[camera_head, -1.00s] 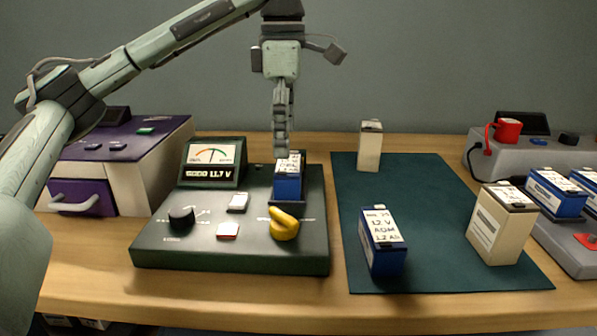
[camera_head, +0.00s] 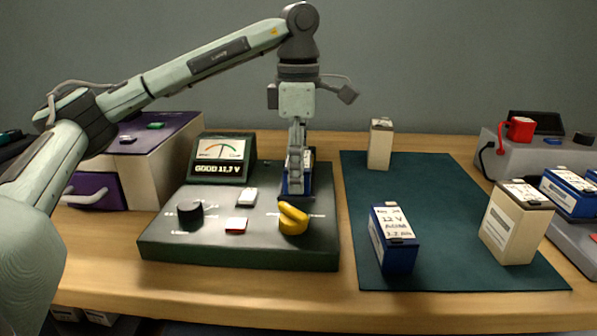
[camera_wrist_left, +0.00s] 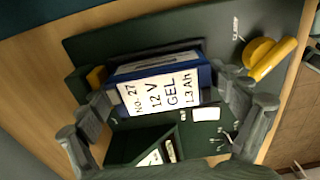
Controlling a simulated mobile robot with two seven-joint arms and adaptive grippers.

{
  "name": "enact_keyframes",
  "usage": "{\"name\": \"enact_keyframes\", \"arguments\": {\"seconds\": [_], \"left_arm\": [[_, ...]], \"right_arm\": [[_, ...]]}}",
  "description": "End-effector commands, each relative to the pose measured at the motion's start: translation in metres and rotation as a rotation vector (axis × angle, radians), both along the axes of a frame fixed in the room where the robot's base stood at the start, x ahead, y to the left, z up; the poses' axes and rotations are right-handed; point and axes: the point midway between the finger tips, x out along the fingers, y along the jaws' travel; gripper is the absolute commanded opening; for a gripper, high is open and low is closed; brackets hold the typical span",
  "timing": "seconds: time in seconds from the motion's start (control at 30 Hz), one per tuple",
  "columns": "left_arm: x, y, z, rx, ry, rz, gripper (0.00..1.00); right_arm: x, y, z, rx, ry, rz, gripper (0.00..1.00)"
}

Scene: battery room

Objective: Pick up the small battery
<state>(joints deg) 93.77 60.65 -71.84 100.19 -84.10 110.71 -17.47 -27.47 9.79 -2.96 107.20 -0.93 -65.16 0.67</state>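A small blue battery (camera_head: 307,180) with a white top label stands in the slot of the green tester (camera_head: 165,250). In the left wrist view its label (camera_wrist_left: 160,92) reads No. 27, 12 V, GEL. My left gripper (camera_head: 297,185) points down at this battery and partly hides it in the head view. In the left wrist view its two fingers (camera_wrist_left: 168,98) are apart, one at each end of the battery's top; whether they touch it is hard to tell. Another blue battery (camera_head: 392,245) stands on the green mat (camera_head: 440,200). My right gripper is not in view.
A yellow knob (camera_head: 293,218) sits on the tester close to the battery. Cream batteries (camera_head: 380,145) (camera_head: 512,225) stand on the mat. A purple-topped box (camera_head: 150,165) is at left; a grey unit (camera_head: 560,160) with blue batteries is at right. The mat's middle is clear.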

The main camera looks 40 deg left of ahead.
Motion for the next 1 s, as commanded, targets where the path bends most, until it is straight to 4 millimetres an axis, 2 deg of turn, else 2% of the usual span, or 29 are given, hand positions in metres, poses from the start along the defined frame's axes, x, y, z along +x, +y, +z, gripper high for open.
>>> {"name": "enact_keyframes", "arguments": {"seconds": [0.07,0.47,0.77,1.0], "left_arm": [[0.0,0.0,0.0,0.0,0.0,0.0,0.76],[0.0,0.0,0.002,-0.001,-0.002,0.0,0.27],[0.001,0.0,0.004,-0.002,-0.002,0.0,0.25],[0.001,-0.001,0.024,-0.002,-0.004,-0.001,0.25]], "right_arm": [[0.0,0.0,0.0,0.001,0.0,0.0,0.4],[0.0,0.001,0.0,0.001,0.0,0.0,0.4],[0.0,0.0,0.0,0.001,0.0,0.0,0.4],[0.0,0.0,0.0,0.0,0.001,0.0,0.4]]}}
